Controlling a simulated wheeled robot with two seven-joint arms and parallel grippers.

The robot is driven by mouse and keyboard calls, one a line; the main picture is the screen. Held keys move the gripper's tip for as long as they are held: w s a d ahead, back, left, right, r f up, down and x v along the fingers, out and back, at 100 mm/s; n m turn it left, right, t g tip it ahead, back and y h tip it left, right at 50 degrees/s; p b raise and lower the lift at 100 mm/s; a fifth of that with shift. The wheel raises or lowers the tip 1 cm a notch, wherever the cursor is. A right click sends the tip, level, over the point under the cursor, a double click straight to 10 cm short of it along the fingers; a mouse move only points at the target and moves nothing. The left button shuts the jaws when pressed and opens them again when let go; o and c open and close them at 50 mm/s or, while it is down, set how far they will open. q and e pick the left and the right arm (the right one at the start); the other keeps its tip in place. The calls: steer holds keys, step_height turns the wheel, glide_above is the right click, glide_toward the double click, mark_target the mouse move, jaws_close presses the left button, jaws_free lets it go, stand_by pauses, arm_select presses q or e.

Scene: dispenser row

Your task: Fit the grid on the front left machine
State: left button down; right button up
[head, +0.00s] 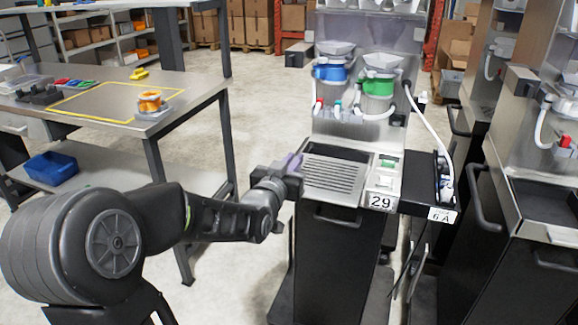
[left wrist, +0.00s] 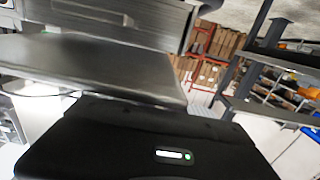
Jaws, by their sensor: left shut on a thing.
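The grid (head: 338,176), a grey slotted plate, lies at the drip-tray place on the front of the machine (head: 360,130) with the number 29 label. In the head view it looks roughly level; whether it is fully seated I cannot tell. My left gripper (head: 296,178) is at the grid's left edge, shut on it. In the left wrist view a grey plate, seemingly the grid (left wrist: 90,65), reaches out beyond the dark gripper body. The fingertips are mostly hidden there. My right gripper is not in view.
Blue and green canisters (head: 378,86) with hoses hang above the grid. A dark side shelf (head: 420,180) stands to its right. Another machine (head: 540,160) is farther right. A metal table (head: 110,100) with an orange-topped jar (head: 150,101) is at left, with open floor between.

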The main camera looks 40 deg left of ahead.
arm_select(q)
steer(key=shift+r+p+x, duration=0.15)
steer(key=shift+p+x, duration=0.6)
steer(key=shift+x, duration=1.75)
steer(key=shift+r+p+x, duration=0.15)
steer(key=shift+p+x, duration=0.6)
steer(key=shift+x, duration=1.75)
steer(key=shift+b, duration=0.5)
steer(key=shift+f+b, duration=0.85)
steer(key=shift+b, duration=0.1)
steer(key=c, duration=1.8)
jaws_free()
steer(key=o, duration=0.4)
steer(key=b+v, duration=0.1)
steer(key=v, duration=0.7)
